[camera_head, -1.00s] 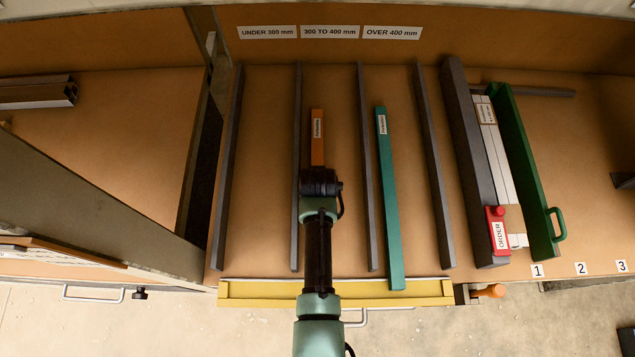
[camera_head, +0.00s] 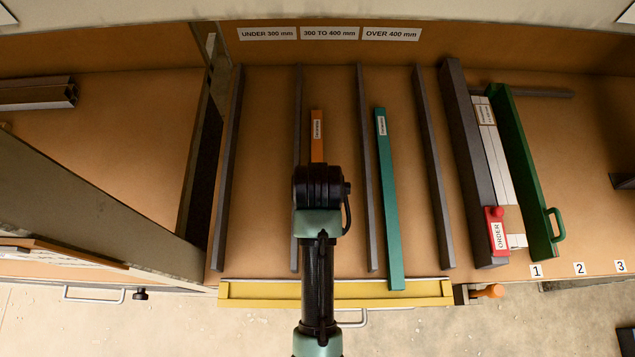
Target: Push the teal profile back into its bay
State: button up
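The teal profile (camera_head: 389,205) is a long bar with a white label near its far end. It lies lengthwise in the bay under the "OVER 400 mm" sign (camera_head: 391,34), between two dark dividers. Its near end reaches the yellow front strip (camera_head: 265,291) and overlaps it. An orange profile (camera_head: 317,130) lies in the middle bay, its near part hidden by my arm. My arm comes up from the bottom centre, left of the teal profile and apart from it in the picture. My gripper's fingers are hidden beneath the wrist.
Dark dividers (camera_head: 423,160) separate the bays. Right of them stand a thick dark bar (camera_head: 470,160), white strips (camera_head: 497,160), a red ORDER block (camera_head: 496,231) and a green handled fence (camera_head: 525,170). An orange knob (camera_head: 490,291) sits at the front edge. The left bay is empty.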

aim_at(394, 254)
jog(key=k, duration=1.5)
